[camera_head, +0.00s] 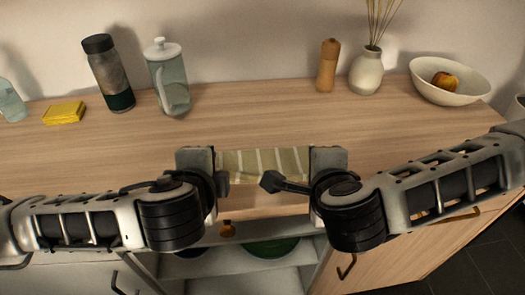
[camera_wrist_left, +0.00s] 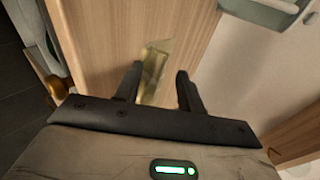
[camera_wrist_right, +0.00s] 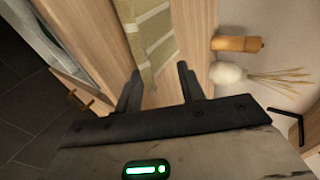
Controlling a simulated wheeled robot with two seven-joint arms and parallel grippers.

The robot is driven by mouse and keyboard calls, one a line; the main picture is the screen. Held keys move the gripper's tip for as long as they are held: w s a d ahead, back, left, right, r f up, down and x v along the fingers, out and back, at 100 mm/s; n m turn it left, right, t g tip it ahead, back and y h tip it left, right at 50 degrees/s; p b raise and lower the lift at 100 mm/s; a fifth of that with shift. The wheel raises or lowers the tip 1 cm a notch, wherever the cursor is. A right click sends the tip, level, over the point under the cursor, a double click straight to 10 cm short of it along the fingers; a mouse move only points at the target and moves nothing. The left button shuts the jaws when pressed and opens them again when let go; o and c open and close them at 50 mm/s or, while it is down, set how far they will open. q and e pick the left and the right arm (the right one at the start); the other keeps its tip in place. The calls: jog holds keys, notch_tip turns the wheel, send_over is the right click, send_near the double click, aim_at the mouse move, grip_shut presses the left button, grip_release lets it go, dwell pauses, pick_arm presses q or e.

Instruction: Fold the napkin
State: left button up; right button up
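The napkin (camera_head: 265,164) is olive-green with pale stripes and lies on the wooden counter near its front edge, between my two grippers. My left gripper (camera_head: 222,183) is at the napkin's left end; in the left wrist view its fingers (camera_wrist_left: 158,90) are apart, with a part of the napkin (camera_wrist_left: 153,66) showing beyond and between them. My right gripper (camera_head: 308,183) is at the right end; in the right wrist view its fingers (camera_wrist_right: 160,88) are apart, and the napkin (camera_wrist_right: 156,40) lies just beyond them. The wrists hide the napkin's ends in the head view.
Along the back of the counter (camera_head: 235,115) stand a dark bottle (camera_head: 108,75), a lidded pitcher (camera_head: 168,78), a pepper mill (camera_head: 328,66), a vase (camera_head: 367,72) and a bowl (camera_head: 450,85). A yellow sponge (camera_head: 64,113) lies left. An open cabinet is below; the counter's middle is clear.

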dwell(0.3)
pick_arm(q)
notch_tip(320, 180, up, 9)
jog(key=s, duration=0.2)
pick_arm(e)
notch_tip(320, 180, up, 9)
jog(key=s, duration=0.2)
